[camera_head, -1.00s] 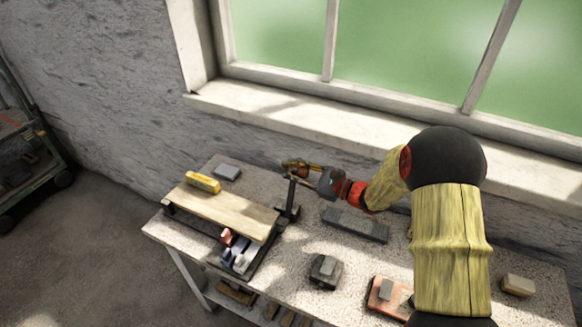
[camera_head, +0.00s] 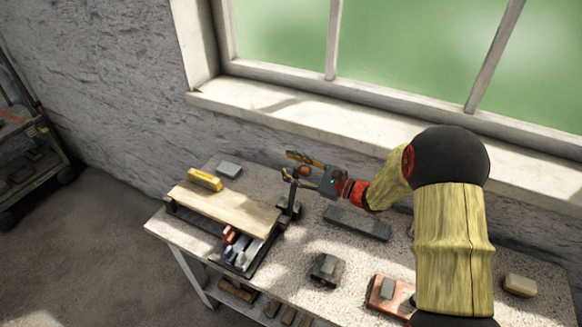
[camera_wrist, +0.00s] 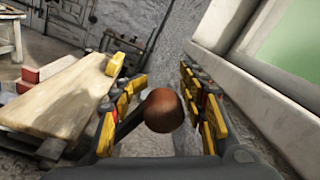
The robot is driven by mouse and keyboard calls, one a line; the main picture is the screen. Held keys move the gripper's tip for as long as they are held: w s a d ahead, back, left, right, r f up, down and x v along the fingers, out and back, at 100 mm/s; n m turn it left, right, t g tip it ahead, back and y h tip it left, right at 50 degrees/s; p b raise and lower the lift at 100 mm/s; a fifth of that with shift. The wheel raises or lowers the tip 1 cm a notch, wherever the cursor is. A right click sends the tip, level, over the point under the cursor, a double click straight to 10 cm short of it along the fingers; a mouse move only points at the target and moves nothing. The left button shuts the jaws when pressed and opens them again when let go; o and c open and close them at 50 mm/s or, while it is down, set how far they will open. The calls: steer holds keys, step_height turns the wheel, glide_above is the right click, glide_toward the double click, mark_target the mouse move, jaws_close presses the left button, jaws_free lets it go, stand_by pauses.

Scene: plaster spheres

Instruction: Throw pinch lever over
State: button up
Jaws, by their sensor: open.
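The pinch lever is a dark upright arm (camera_head: 293,193) at the right end of the wooden board. A round reddish-brown knob (camera_head: 304,171) shows at its top. My gripper (camera_head: 292,166) is open, with its yellow-and-black fingers spread on either side of the knob. In the wrist view the knob (camera_wrist: 164,110) sits between the fingers, with a gap to the right finger; contact on the left is unclear. The lever's dark arm runs down to the left behind the left finger there, partly hidden.
The pale wooden board (camera_head: 228,208) bears a yellow block (camera_head: 204,180). A grey block (camera_head: 229,169) lies behind it. Small coloured blocks (camera_head: 240,250) lie in front. A dark flat block (camera_head: 357,223) lies below my wrist. The wall and window sill (camera_head: 300,118) are close behind.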

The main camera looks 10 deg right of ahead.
steer(key=v, duration=1.2)
stand_by(0.3)
